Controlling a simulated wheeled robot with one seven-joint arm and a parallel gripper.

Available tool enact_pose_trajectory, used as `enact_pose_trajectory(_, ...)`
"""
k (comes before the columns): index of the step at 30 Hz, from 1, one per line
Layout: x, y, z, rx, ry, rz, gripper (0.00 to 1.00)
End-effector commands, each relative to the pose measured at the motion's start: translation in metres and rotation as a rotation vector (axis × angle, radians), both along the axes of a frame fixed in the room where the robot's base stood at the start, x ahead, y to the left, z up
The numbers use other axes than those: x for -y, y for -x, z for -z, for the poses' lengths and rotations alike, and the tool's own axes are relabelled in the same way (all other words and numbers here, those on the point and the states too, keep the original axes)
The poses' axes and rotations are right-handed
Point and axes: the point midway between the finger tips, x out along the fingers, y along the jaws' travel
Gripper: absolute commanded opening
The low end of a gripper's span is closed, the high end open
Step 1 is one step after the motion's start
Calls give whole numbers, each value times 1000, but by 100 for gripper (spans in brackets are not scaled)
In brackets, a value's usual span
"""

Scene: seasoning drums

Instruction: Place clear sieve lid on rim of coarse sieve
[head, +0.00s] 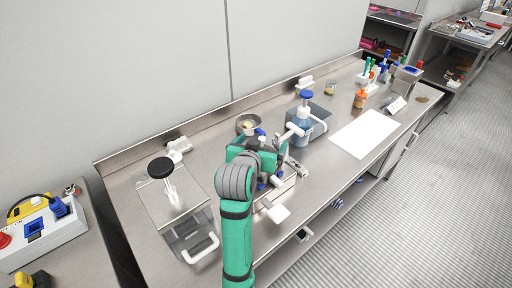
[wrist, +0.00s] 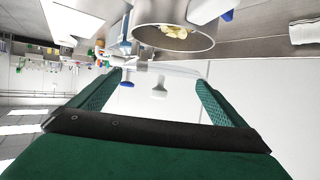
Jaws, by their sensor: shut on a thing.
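My gripper (wrist: 158,80) has its two green fingers on either side of a clear, pale thing (wrist: 165,67), which looks like the clear sieve lid seen nearly edge-on. A round metal vessel (wrist: 175,38) with pale yellowish pieces inside is just beyond the fingertips in the wrist view. It also shows in the head view (head: 241,121), behind my gripper. I take it for the coarse sieve, but cannot be sure. The lid appears apart from its rim. In the head view my arm hides the fingertips and the lid.
A blue-capped pump bottle (head: 303,122) stands close to the right of my gripper. A white board (head: 366,134) lies further right, with an orange bottle (head: 360,98) behind it. A balance-like device (head: 172,200) with a black round top stands to the left.

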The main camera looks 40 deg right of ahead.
Motion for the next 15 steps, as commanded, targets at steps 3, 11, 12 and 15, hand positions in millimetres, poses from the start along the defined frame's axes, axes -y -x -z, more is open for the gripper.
enact_pose_trajectory(3, 1, -2, 6, 0, 0, 0, 74)
enact_pose_trajectory(11, 3, -5, 29, -3, 0, 1, 74)
enact_pose_trajectory(12, 4, -4, 36, -4, -1, 2, 74)
enact_pose_trajectory(15, 3, -4, 45, -1, 0, 2, 74)
